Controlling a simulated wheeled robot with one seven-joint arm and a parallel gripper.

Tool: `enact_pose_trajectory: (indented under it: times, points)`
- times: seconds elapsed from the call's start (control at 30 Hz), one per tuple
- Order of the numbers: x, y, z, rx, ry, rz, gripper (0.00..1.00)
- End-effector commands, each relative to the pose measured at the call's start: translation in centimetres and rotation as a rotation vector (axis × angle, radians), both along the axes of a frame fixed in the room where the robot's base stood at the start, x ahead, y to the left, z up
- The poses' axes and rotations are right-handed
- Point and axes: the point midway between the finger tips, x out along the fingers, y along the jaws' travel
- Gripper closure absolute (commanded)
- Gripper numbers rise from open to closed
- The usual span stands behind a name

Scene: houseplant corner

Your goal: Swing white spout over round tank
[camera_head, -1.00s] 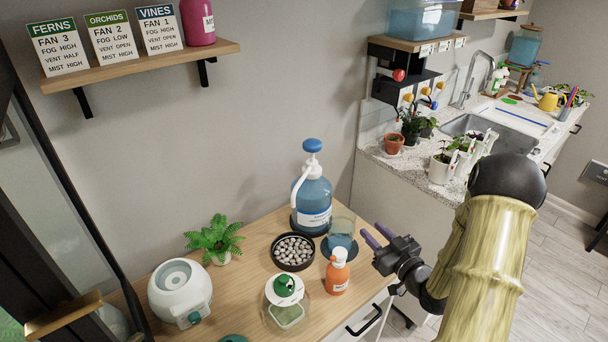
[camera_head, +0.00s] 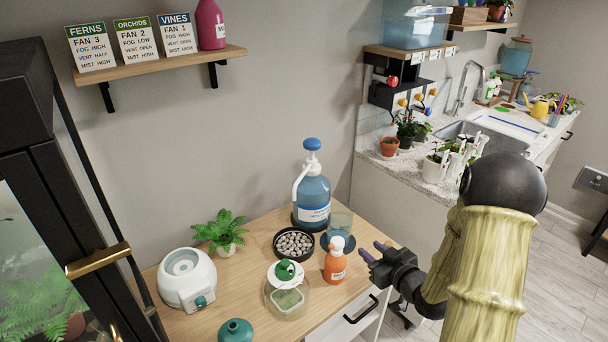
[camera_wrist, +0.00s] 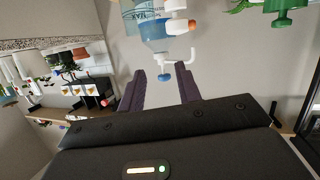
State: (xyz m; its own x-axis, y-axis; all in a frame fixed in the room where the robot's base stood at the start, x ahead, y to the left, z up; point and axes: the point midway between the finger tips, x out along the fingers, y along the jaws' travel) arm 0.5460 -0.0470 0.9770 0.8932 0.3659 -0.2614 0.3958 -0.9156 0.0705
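A blue pump bottle (camera_head: 311,198) with a blue knob (camera_head: 312,145) stands at the back of the wooden cabinet top. Its white spout (camera_head: 297,182) curves down on the bottle's left side. A round clear tank (camera_head: 341,220) stands just to the right of the bottle; the spout is not over it. My gripper (camera_head: 370,251) is open and empty, to the right of an orange bottle and apart from the spout. In the wrist view the scene looks upside down; the knob (camera_wrist: 163,77) shows beyond and between my open fingers (camera_wrist: 160,92).
The orange bottle (camera_head: 335,264) stands in front of the tank. A dark bowl of pebbles (camera_head: 293,243), a fern (camera_head: 219,232), a white device (camera_head: 187,280) and a glass jar (camera_head: 288,298) crowd the top. A shelf (camera_head: 165,58) is on the wall at left.

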Motion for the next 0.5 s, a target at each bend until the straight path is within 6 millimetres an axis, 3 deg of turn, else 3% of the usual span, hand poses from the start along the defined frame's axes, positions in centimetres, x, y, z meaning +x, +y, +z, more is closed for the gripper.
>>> enact_pose_trajectory:
  times: [0.33, 0.5]
  points:
    - [-0.7, 0.0, -1.9, -0.12, 0.182, -0.08, 0.66]
    - [-2.3, 0.0, -3.0, -0.19, 0.336, -0.158, 0.66]
